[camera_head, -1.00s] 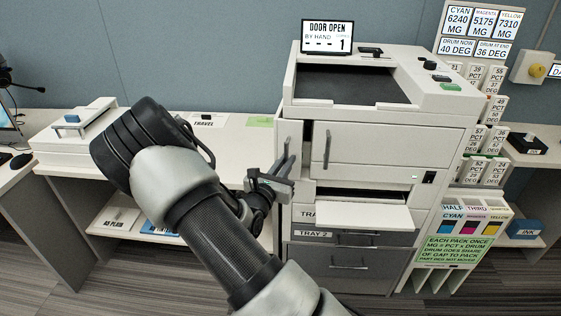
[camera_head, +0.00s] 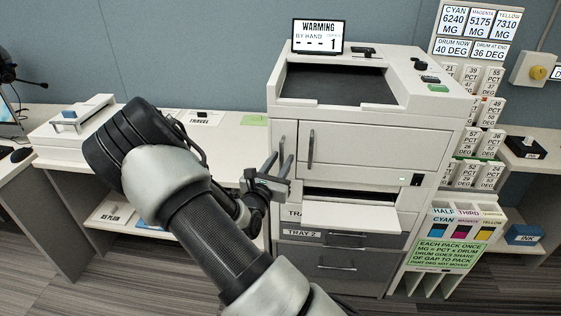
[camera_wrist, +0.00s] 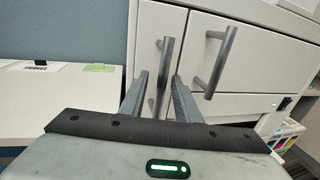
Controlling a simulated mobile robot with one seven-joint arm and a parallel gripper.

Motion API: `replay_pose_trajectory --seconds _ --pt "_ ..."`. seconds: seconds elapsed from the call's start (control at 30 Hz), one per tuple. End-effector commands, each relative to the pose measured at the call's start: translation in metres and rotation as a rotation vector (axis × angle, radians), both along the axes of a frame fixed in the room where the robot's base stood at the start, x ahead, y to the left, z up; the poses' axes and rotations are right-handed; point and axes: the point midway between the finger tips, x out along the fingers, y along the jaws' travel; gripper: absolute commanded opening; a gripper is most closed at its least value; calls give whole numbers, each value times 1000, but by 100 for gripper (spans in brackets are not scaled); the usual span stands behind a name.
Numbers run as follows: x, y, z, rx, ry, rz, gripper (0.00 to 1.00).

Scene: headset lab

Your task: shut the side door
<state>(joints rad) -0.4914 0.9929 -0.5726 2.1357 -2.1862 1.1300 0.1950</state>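The side door (camera_head: 290,130) is the narrow light panel at the left of the printer's front. It looks flush with the wider front door (camera_head: 375,150), with only a thin seam between them. Its upright bar handle (camera_head: 282,148) also shows in the wrist view (camera_wrist: 165,50). My gripper (camera_head: 278,164) is in front of the side door, low on the handle. In the wrist view its two fingers (camera_wrist: 160,95) stand apart, one on each side of the handle's lower part. I cannot tell whether they touch it.
The printer (camera_head: 445,108) stands between a table (camera_head: 235,150) on the left and a pack rack (camera_head: 450,215) on the right. A paper tray (camera_head: 350,217) juts out below the doors. The wide door has its own handle (camera_head: 310,148) close by.

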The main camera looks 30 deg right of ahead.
Motion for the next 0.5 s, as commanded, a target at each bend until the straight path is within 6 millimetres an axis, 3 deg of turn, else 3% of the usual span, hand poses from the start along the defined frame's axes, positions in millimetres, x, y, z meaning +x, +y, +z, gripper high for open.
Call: replay_pose_trajectory --seconds 0.27,0.5 --pt "-10 12 0 1 2 2 29" --pt "-46 52 0 2 4 5 29"
